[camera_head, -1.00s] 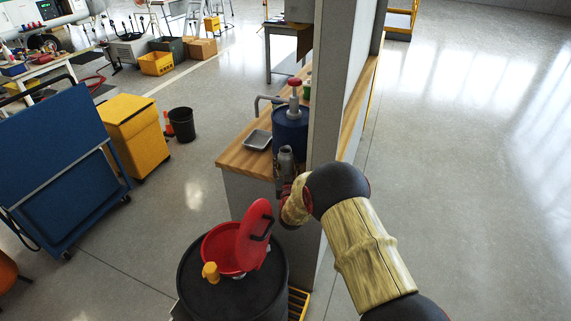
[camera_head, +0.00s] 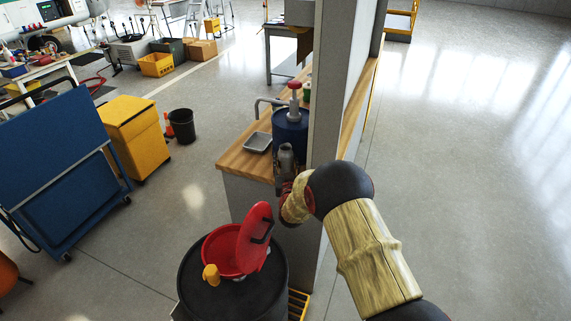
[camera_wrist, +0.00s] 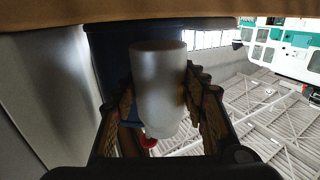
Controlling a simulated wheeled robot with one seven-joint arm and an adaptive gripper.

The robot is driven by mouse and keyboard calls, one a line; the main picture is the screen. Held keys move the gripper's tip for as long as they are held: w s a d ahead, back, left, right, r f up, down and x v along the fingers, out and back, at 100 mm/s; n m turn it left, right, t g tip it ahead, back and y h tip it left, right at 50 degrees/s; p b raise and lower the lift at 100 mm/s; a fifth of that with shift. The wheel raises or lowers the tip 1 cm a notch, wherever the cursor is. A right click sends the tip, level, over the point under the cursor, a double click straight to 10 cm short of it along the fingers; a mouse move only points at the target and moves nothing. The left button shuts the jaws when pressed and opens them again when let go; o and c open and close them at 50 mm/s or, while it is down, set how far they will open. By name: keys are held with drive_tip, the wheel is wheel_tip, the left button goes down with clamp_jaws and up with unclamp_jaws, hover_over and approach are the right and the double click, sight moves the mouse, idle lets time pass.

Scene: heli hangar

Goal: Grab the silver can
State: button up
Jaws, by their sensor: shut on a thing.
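The silver can (camera_wrist: 158,85) stands out between the two fingers of my gripper (camera_wrist: 161,110) in the wrist view, with a finger against each side of it. In the head view my gripper (camera_head: 284,182) is at the front edge of the wooden counter (camera_head: 236,160), and the grey top of the can (camera_head: 286,154) shows just above it. The fingers are shut on the can. The can's lower part and the finger contact are mostly hidden in the head view.
A blue drum with a red-topped pump (camera_head: 290,128) stands close behind the can. A metal tray (camera_head: 257,142) lies left on the counter. A grey partition (camera_head: 338,90) rises close on the right. A black barrel (camera_head: 215,295) with an open red lidded container (camera_head: 225,250) stands in front.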

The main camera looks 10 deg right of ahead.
wheel_tip(320, 180, up, 16)
drive_tip(key=p, duration=0.4)
drive_tip(key=shift+f, duration=0.15)
idle(0.4)
